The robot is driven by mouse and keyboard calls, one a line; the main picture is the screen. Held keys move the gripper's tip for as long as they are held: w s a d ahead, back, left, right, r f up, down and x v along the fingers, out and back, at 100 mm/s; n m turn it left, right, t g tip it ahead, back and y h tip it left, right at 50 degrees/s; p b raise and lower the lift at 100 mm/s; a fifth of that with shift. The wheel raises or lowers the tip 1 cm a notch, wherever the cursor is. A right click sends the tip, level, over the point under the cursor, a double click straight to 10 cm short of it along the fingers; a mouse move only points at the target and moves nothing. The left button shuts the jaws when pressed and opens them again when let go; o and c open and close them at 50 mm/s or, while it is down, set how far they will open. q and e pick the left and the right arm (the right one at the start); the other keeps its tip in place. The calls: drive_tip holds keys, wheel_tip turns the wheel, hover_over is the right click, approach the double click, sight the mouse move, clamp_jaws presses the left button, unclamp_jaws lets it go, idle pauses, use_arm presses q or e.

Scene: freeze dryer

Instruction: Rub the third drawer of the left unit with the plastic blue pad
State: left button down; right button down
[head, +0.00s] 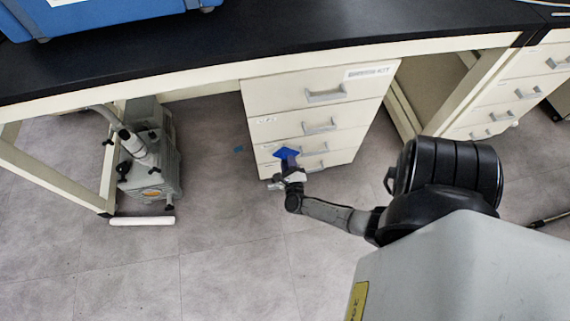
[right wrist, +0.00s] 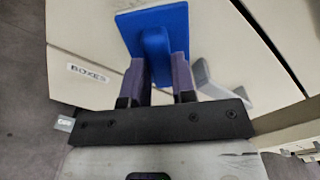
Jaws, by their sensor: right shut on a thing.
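The left unit (head: 290,92) is a cream drawer cabinet under the bench, with a grey handle on each drawer. Its third drawer (head: 335,141) is low on the front and looks closed. My right gripper (head: 289,168) is in front of the lower drawers, shut on the handle of the blue pad (head: 287,153). In the right wrist view, the purple fingers (right wrist: 160,78) grip the pad's raised grip, and the pad's flat plate (right wrist: 150,25) faces a drawer front. I cannot tell whether the plate touches it. My left gripper is not in view.
A drawer label reading BOXES (right wrist: 88,73) and a grey drawer handle (right wrist: 205,78) flank the gripper in the right wrist view. A grey pump-like machine (head: 150,165) stands on the floor at left. Another drawer unit (head: 510,90) is at right. Open floor lies between machine and left unit.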

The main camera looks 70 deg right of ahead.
drive_tip(key=shift+s+d, duration=0.35)
drive_tip(key=shift+s, duration=0.25)
drive_tip(key=shift+s+d, duration=0.35)
drive_tip(key=shift+s, duration=0.25)
drive_tip(key=shift+w+a+r+b, duration=0.15)
drive_tip(key=shift+w+a, duration=0.75)
drive_tip(key=shift+w, duration=0.6)
drive_tip(key=shift+w+a+f+b, duration=0.1)
drive_tip(key=shift+w+a, duration=0.75)
drive_tip(key=shift+w, duration=0.65)
drive_tip(key=shift+w+a+r+b, duration=0.15)
drive_tip(key=shift+w+a, duration=0.75)
drive_tip(key=shift+w, duration=0.6)
drive_tip(key=shift+f, duration=0.1)
drive_tip(key=shift+s, duration=0.15)
drive_tip(key=shift+p+v, duration=0.35)
drive_tip(key=shift+v, duration=2.55)
drive_tip(key=shift+s+a, duration=0.1)
drive_tip(key=v, duration=0.2)
drive_tip(key=shift+s+a, duration=0.2)
drive_tip(key=shift+a, duration=0.15)
